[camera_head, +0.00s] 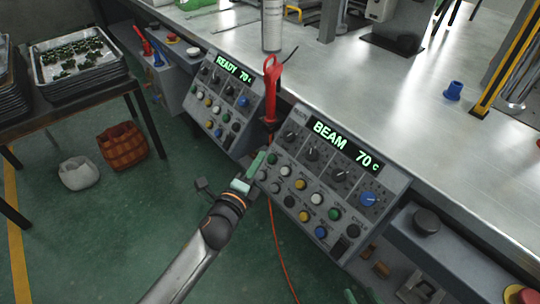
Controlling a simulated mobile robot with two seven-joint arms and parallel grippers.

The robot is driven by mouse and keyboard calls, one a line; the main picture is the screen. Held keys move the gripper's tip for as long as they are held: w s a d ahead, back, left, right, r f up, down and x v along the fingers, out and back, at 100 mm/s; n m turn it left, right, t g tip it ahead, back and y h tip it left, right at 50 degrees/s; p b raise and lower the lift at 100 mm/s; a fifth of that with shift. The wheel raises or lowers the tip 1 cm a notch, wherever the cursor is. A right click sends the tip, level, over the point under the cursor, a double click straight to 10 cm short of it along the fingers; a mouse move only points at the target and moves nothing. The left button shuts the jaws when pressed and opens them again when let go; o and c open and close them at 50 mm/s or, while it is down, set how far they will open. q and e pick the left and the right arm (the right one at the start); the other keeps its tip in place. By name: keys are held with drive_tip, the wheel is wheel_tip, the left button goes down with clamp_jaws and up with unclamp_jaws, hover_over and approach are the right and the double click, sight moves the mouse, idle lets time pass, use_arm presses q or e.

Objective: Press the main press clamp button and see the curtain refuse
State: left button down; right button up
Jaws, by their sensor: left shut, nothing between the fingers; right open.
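The near control panel (330,185) has a green display (345,143) reading "BEAM 70 c". The labels are too small to read, so I cannot tell the clamp button. My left gripper (258,163) is shut and empty, its green fingertips at this panel's left edge, close to the leftmost buttons; contact is unclear. My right gripper (360,296) shows only as green fingertips at the bottom edge, mostly cut off.
A second panel (222,100) reads "READY 70 c". A red-handled tool (271,88) stands between the panels, near a grey cylinder (271,25). A blue piece (453,91) and a yellow-black post (508,60) are on the metal table (420,85). A tray table stands left.

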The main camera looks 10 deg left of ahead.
use_arm(q)
drive_tip(key=shift+s+a+r+p, duration=0.9)
drive_tip(key=shift+s+r+p, duration=0.25)
drive_tip(key=shift+r, duration=0.05)
use_arm(e)
wheel_tip(320, 180, up, 3)
use_arm(q)
drive_tip(key=s+d+f+n+g, duration=0.1)
drive_tip(key=s+f+n+g, duration=0.3)
drive_tip(key=s+f+n, duration=0.55)
drive_tip(key=s+d+f+n+g, duration=0.1)
drive_tip(key=s+f+n+g, duration=0.3)
drive_tip(key=s+f+n, duration=0.55)
drive_tip(key=s+a+r+n+p, duration=0.1)
drive_tip(key=s+r+p, duration=0.1)
drive_tip(key=r+p, duration=0.5)
drive_tip(key=s+a+r+p, duration=0.1)
drive_tip(key=s+r+p, duration=0.1)
drive_tip(key=r+p, duration=0.5)
drive_tip(key=shift+s+a+r+n+p, duration=0.25)
drive_tip(key=shift+a+n+p, duration=0.15)
drive_tip(key=shift+p, duration=0.3)
use_arm(e)
drive_tip(key=s+d+r+g+h, duration=0.1)
drive_tip(key=s+d+r, duration=0.1)
drive_tip(key=r, duration=0.6)
drive_tip(key=shift+s+d+m, duration=0.2)
drive_tip(key=shift+s+m, duration=0.2)
drive_tip(key=shift+s, duration=0.25)
drive_tip(key=shift+w+a, duration=0.1)
